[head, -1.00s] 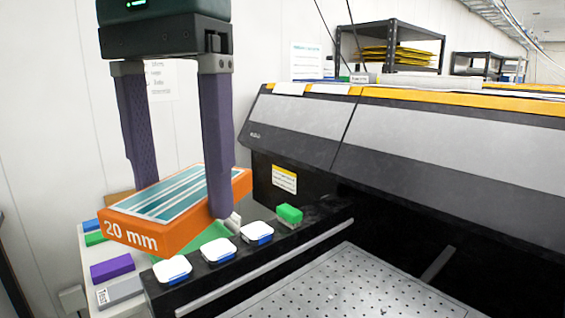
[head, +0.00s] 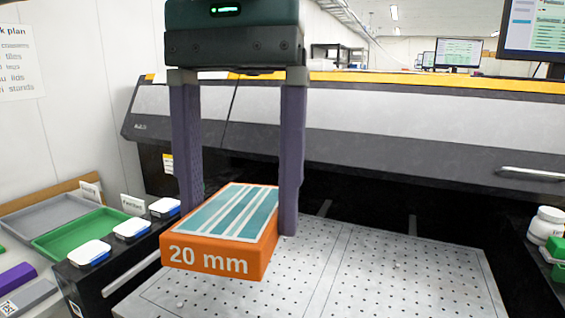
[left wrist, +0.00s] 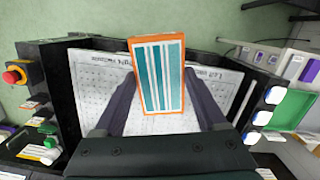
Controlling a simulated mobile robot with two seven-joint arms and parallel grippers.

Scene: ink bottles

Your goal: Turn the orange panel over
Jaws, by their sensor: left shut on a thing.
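The orange panel (head: 222,254) is a thick block marked "20 mm" on its near side, with a teal and white striped top face. My left gripper (head: 240,215) is shut on it, one finger on each side, and holds it level above the perforated metal bed (head: 400,275). In the left wrist view the orange panel (left wrist: 157,75) sits between the fingers of my left gripper (left wrist: 162,98), striped face toward the camera. Its underside is hidden. My right gripper is not in view.
A green tray (head: 118,222) and a grey tray (head: 15,222) lie at left. White-lidded boxes (head: 131,230) line the black ledge beside the bed. A white bottle (head: 546,224) stands at far right. The bed's right half is clear.

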